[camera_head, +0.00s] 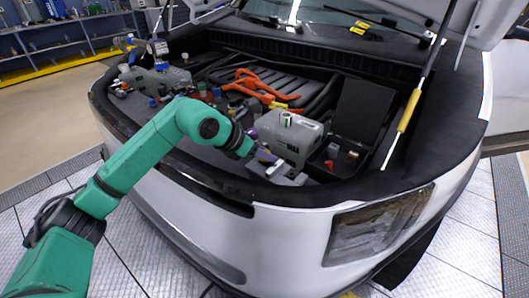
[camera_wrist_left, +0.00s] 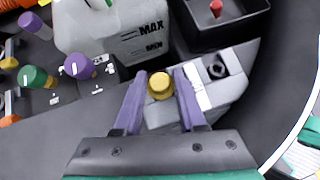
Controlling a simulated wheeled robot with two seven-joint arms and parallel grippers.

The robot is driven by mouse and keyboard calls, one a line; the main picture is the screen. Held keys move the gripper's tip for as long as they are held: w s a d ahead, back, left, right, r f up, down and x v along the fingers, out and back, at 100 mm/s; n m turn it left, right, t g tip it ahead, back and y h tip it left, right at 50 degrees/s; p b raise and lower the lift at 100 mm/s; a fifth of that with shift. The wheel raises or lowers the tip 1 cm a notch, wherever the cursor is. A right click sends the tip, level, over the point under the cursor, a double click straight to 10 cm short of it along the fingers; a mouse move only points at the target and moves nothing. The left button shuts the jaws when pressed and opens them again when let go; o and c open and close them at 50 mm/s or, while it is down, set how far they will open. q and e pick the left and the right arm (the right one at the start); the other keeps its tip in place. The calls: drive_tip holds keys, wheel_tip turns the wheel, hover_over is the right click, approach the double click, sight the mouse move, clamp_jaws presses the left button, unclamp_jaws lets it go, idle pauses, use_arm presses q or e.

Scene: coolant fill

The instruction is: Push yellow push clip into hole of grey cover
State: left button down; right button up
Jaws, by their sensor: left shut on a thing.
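My left gripper (camera_head: 266,156) reaches into the front compartment of the car. In the left wrist view its purple fingers (camera_wrist_left: 160,82) are shut on the yellow push clip (camera_wrist_left: 159,87), whose round head faces the camera. The grey cover (camera_wrist_left: 232,88) lies beneath the clip and the fingers, and a dark round recess shows near its far right end. The cover also shows in the head view (camera_head: 284,179), just below the fingertips. The clip hides the spot of cover under it, so I cannot tell whether it touches or enters a hole. My right gripper is not in view.
A grey coolant tank (camera_head: 290,140), marked MAX, stands close behind the gripper. A black tray (camera_wrist_left: 222,31) with a red-topped piece lies beyond the cover. Purple (camera_wrist_left: 78,65) and green caps (camera_wrist_left: 36,77) stand to the left. The car's front edge (camera_head: 215,185) runs below the arm.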

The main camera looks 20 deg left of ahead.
use_arm(q)
drive_tip(key=shift+f, duration=0.4)
drive_tip(key=shift+c, duration=2)
unclamp_jaws()
drive_tip(key=shift+s, duration=0.1)
drive_tip(key=shift+a+f, duration=0.1)
drive_tip(key=shift+f, duration=0.1)
drive_tip(key=shift+s, duration=0.1)
drive_tip(key=b+v, duration=0.2)
drive_tip(key=v, duration=1.3)
drive_tip(key=shift+w+r, duration=0.2)
drive_tip(key=shift+w, duration=0.1)
